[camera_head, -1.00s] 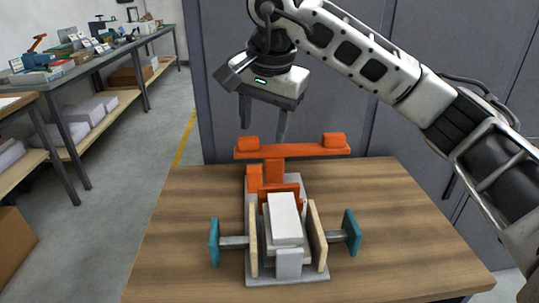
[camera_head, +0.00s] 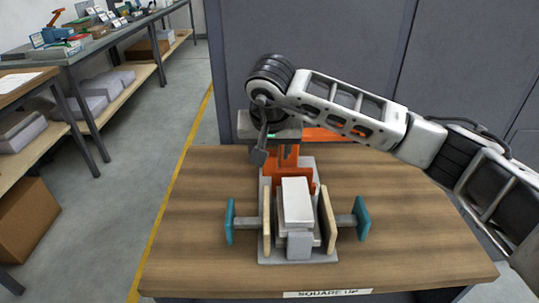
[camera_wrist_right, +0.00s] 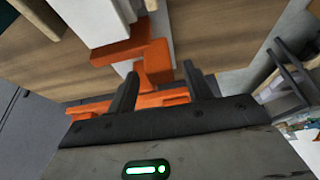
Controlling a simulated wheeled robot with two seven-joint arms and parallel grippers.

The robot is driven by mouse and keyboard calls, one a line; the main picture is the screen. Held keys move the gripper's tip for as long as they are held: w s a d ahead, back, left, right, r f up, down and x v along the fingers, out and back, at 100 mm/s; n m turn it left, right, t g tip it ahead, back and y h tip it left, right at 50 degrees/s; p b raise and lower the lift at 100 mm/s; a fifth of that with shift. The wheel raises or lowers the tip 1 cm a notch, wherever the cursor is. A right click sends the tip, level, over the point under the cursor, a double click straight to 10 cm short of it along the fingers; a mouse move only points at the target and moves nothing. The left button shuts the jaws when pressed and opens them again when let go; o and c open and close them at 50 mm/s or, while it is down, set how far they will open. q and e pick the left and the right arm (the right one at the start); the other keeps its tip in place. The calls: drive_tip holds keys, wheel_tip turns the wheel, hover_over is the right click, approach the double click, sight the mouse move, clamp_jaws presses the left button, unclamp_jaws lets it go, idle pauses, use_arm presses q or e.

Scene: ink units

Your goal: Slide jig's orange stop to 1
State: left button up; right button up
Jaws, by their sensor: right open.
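The jig (camera_head: 265,252) is a grey base on the wooden table, with a white block (camera_head: 297,200) between two beige side plates (camera_head: 328,215). Its orange stop (camera_head: 293,180) stands behind the block. The stop's raised orange crossbar (camera_head: 322,135) is mostly hidden by my right arm. My right gripper (camera_head: 275,153) is open over the back of the jig, fingers pointing down. In the right wrist view, an orange upright part of the stop (camera_wrist_right: 157,64) shows between and beyond the fingertips (camera_wrist_right: 161,70), with the crossbar nearby. I cannot tell whether they touch. No number marks are readable.
Teal end plates (camera_head: 362,218) stick out on both sides of the jig. The wooden table (camera_head: 200,180) is clear around it, with a "SQUARE UP" label (camera_head: 327,293) on its front edge. Grey cabinets (camera_head: 320,40) stand behind. A cluttered bench (camera_head: 95,40) is at left.

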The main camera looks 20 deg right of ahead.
drive_tip(key=shift+x, duration=1.8)
